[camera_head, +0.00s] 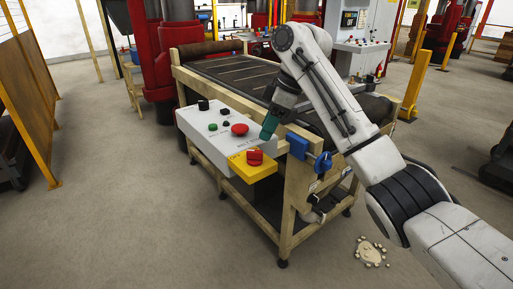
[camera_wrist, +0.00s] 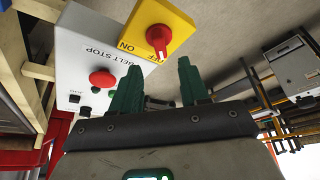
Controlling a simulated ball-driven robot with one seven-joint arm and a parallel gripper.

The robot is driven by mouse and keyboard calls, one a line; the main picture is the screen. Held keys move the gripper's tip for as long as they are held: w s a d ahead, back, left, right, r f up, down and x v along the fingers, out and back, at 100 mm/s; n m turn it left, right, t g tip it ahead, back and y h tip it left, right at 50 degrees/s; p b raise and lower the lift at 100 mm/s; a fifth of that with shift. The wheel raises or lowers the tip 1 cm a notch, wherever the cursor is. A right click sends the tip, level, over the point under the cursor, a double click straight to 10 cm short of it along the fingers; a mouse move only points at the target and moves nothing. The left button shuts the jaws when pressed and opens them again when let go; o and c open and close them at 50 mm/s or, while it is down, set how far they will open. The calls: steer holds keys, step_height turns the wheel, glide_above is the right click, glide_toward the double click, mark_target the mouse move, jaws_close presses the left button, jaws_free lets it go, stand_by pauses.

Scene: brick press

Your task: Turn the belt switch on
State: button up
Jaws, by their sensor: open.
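The belt switch, a red rotary knob (camera_head: 254,157), sits on a yellow plate (camera_head: 259,173) at the near end of the white control box (camera_head: 208,132). In the wrist view the knob (camera_wrist: 159,38) is at the top, on its yellow plate (camera_wrist: 178,18). ON is printed left of the knob; its handle points down, seemingly toward the partly hidden OFF lettering. My gripper (camera_head: 269,126) is above and right of the knob, apart from it. In the wrist view its green fingers (camera_wrist: 158,82) are spread and empty, below the knob.
A red mushroom button (camera_head: 239,129) labelled BELT STOP and smaller dark buttons share the box. Blue clamps (camera_head: 298,146) are on the wooden conveyor frame (camera_head: 292,200) beside my gripper. Rubble (camera_head: 371,251) lies on the floor at right. The floor left of the box is clear.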

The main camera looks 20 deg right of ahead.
mark_target(256, 151)
steer(key=x, duration=0.7)
steer(key=shift+w+a+f, duration=0.1)
steer(key=shift+a+f, duration=0.05)
steer(key=shift+f, duration=0.2)
jaws_close()
